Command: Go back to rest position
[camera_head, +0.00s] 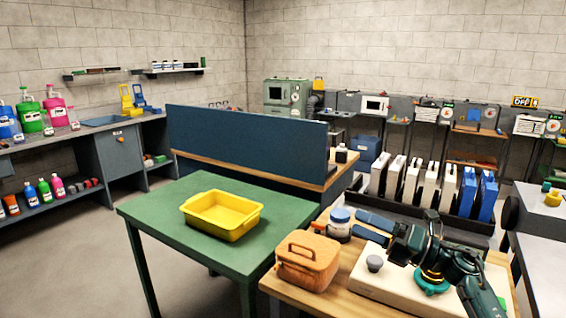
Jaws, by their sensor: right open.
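My right gripper (362,226) is open, with its two dark blue fingers pointing left and nothing visible between them. It is in the right foreground, in front of the wooden bench (345,275) and a cream block (390,285) in the picture. My right arm comes in from the lower right corner. A jar with a blue lid (340,216) stands just left of the fingertips. Whether the fingers touch anything is not clear. My left gripper is not in view.
An orange-brown handled case (307,262) stands on the bench's left end. A yellow tray (222,215) sits on the green table (160,217). A black rack (415,210) of white and blue upright panels stands behind my gripper. Floor shows at the left.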

